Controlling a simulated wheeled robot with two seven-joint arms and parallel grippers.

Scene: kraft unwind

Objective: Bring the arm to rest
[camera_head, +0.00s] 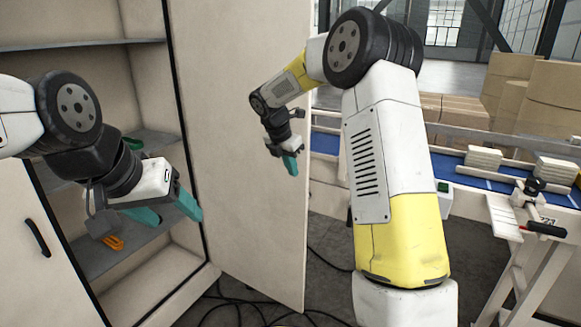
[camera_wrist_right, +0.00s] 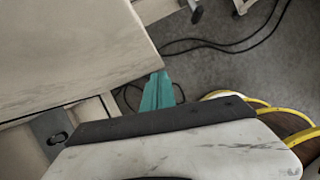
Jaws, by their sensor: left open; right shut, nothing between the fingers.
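My left gripper (camera_head: 172,210) is at the left of the head view, in front of the open cabinet's shelves. Its teal fingers are apart with nothing between them. My right gripper (camera_head: 291,166) hangs in front of the cabinet door, its teal fingers pointing down. It is shut and empty. In the right wrist view its teal fingers (camera_wrist_right: 157,92) are together, close to the edge of a pale panel. My right arm fills the middle of the head view, white and yellow, bent at the elbow.
An open cabinet door (camera_head: 240,140) stands behind my right gripper. An orange item (camera_head: 113,242) lies on a cabinet shelf (camera_head: 130,254). A blue conveyor (camera_head: 470,178) with pale blocks runs at the right, with cardboard boxes (camera_head: 455,112) behind. Black cables (camera_head: 240,305) lie on the floor.

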